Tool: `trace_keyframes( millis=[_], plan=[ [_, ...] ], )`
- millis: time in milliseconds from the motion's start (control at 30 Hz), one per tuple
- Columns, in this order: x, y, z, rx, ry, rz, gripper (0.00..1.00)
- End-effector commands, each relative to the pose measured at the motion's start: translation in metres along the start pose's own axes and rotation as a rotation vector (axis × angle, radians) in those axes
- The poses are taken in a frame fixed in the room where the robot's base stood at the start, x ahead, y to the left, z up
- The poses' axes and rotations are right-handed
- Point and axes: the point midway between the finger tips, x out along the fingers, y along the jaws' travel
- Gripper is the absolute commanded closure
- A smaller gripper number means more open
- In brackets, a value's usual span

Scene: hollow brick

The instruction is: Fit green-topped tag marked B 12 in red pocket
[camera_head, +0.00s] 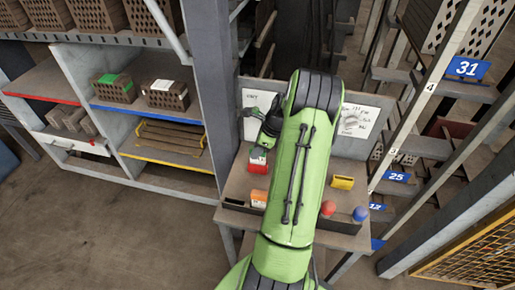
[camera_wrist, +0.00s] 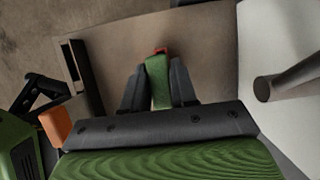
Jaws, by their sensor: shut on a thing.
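My gripper (camera_wrist: 158,95) is shut on the green-topped tag (camera_wrist: 158,78), whose green part shows between the two dark fingers in the wrist view. A small red edge (camera_wrist: 160,50) shows just beyond the green part. In the head view the red pocket (camera_head: 258,168), with a white patch, stands on the bench right below the green tag top (camera_head: 258,153). The tag's marking cannot be read. I cannot tell whether its lower end is inside the pocket or only in front of it.
An orange piece (camera_head: 258,196) sits by a dark tray (camera_head: 236,203) at the bench's left front. A yellow pocket (camera_head: 343,182), a red ball (camera_head: 328,208) and a blue ball (camera_head: 361,213) are on the right. A grey post (camera_head: 212,80) rises left of the bench.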

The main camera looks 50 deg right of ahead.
Motion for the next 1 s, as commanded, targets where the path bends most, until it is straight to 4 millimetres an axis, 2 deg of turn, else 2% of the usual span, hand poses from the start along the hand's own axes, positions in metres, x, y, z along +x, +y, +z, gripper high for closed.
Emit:
trace_keyframes(
  millis=[300, 333, 500, 800, 867, 1000],
  plan=[
    [0.006, 0.0, -0.003, 0.0, 0.0, 0.0, 1.0],
    [0.005, 0.0, -0.002, 0.0, 0.0, 0.0, 0.68],
    [0.005, 0.0, -0.002, 0.0, 0.0, 0.0, 0.43],
    [0.002, 0.0, -0.002, 0.0, 0.0, -0.001, 0.43],
    [-0.005, -0.001, -0.002, 0.0, 0.001, -0.002, 0.43],
    [-0.04, -0.001, -0.002, 0.0, 0.0, -0.005, 0.43]
  ],
)
